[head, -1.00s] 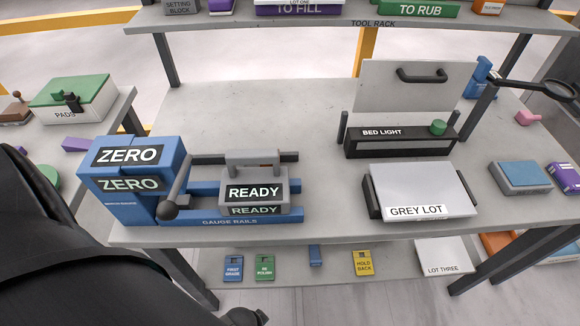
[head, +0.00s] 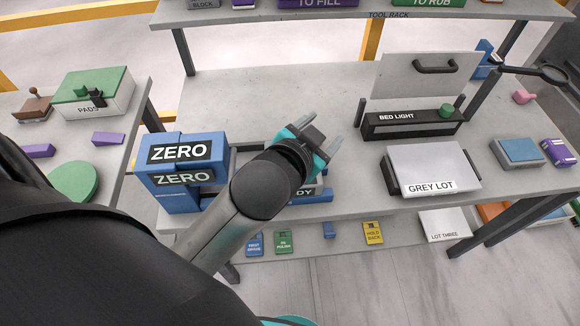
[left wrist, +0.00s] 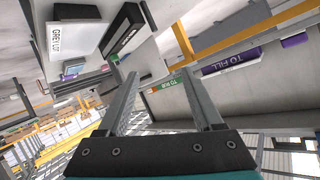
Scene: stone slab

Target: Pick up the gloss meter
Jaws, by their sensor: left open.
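The gloss meter is most likely the grey block with a READY label (head: 303,193) on the blue gauge rails (head: 318,198). Its handle and most of its body are hidden behind my left arm in the head view; only the end of the label shows. My left gripper (head: 322,132) is open and empty, above the slab and beyond the block. In the left wrist view the two fingers (left wrist: 155,55) stand apart with nothing between them. My right gripper is not in view.
The blue ZERO block (head: 180,155) stands left of the rails. The BED LIGHT unit (head: 412,124) and GREY LOT panel (head: 433,165) are to the right. The tool rack shelf (head: 300,18) overhangs the back. The slab's back left (head: 240,95) is clear.

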